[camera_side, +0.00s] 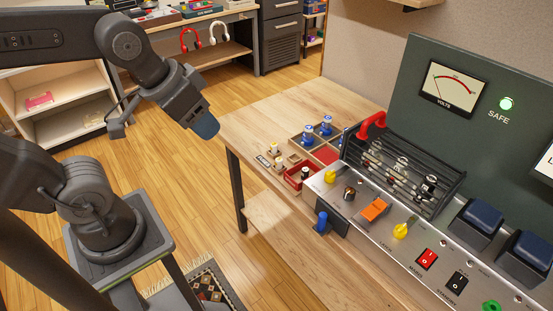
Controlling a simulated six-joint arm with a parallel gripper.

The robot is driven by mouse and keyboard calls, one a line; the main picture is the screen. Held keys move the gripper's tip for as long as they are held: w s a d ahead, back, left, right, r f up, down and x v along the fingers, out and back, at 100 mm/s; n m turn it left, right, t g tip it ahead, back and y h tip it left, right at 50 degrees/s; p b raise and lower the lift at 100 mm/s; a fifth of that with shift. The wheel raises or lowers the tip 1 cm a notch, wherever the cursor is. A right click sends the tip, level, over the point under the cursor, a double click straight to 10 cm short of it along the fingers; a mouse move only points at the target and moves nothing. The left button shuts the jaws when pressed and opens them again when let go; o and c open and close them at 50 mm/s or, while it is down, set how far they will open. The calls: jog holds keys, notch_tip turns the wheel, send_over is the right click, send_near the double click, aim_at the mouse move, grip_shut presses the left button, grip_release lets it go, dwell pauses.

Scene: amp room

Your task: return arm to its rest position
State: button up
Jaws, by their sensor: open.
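My gripper (203,122) hangs in the air at the upper left, tilted down and to the right, with a dark blue tip. It is left of the wooden workbench (290,103) and clear of it, over the floor. It is open, and no held object shows at its tip. The gap between the fingers is hard to see from this side.
The bench holds a compartment tray with blue-topped parts (326,125), a red bin (296,178), and a grey control panel (395,225). A black cage with a red handle (371,124) stands behind the panel. Shelves (65,100) stand left behind my arm. The floor between is free.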

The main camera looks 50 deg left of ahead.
jog(key=shift+s+a+f, duration=0.1)
jog(key=shift+s+a, duration=0.05)
jog(key=shift+s, duration=0.35)
jog(key=shift+o, duration=0.4)
dwell(1.5)
